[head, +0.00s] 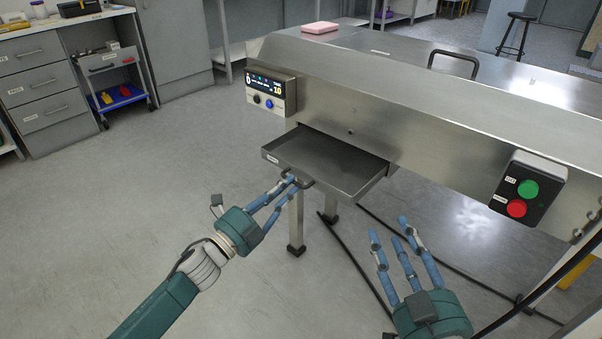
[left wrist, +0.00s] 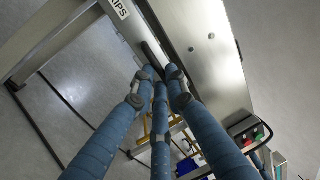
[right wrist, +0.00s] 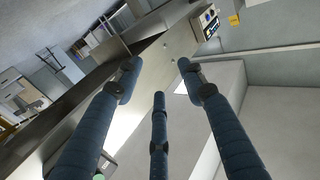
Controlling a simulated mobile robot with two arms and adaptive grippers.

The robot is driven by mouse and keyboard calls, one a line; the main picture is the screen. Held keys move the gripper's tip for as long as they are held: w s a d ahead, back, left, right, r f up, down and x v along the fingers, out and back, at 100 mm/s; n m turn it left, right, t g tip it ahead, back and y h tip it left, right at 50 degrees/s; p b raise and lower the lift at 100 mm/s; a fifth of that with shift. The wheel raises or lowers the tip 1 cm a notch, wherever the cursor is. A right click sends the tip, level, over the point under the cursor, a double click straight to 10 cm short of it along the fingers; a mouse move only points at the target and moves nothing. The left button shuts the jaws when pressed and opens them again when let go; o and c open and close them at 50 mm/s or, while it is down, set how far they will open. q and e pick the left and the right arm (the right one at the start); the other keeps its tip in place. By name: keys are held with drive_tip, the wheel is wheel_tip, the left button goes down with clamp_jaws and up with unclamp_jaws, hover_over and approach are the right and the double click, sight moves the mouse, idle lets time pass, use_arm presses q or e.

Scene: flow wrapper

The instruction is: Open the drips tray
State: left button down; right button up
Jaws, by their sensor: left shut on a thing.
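The drips tray (head: 330,160) is a shallow grey metal tray that sticks out from under the steel machine body, with its flat floor visible and empty. Its front carries a dark handle (head: 305,183). My left gripper (head: 288,182) is shut on this handle, with its blue fingers at the tray's front. The left wrist view shows the fingers at the tray front (left wrist: 121,22), beside a label reading "IPS". My right gripper (head: 398,228) is open and empty, with fingers spread, in front of the machine and right of the tray.
A display panel (head: 271,91) is above the tray's left end. A box with green and red buttons (head: 529,189) is on the machine front at right. A machine leg (head: 296,222) and black cables (head: 352,258) are below. The floor at left is clear.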

use_arm(q)
drive_tip(key=r+p+v, duration=0.1)
drive_tip(key=v, duration=0.7)
drive_tip(key=shift+s+p, duration=0.2)
drive_tip(key=shift+p, duration=0.2)
use_arm(e)
drive_tip(key=s+d+f+g+h, duration=0.1)
drive_tip(key=s+f+g, duration=0.1)
drive_tip(key=f, duration=0.4)
drive_tip(key=s+d+f+g, duration=0.1)
drive_tip(key=s+f+g, duration=0.1)
drive_tip(key=f+g, duration=0.2)
wheel_tip(320, 180, down, 2)
drive_tip(key=shift+s+d+f+h, duration=0.15)
drive_tip(key=shift+s+d+h, duration=0.15)
drive_tip(key=shift+h, duration=0.1)
use_arm(q)
drive_tip(key=shift+a+r, duration=0.1)
drive_tip(key=c, duration=1.7)
unclamp_jaws()
drive_tip(key=shift+a, duration=0.1)
drive_tip(key=v, duration=1.2)
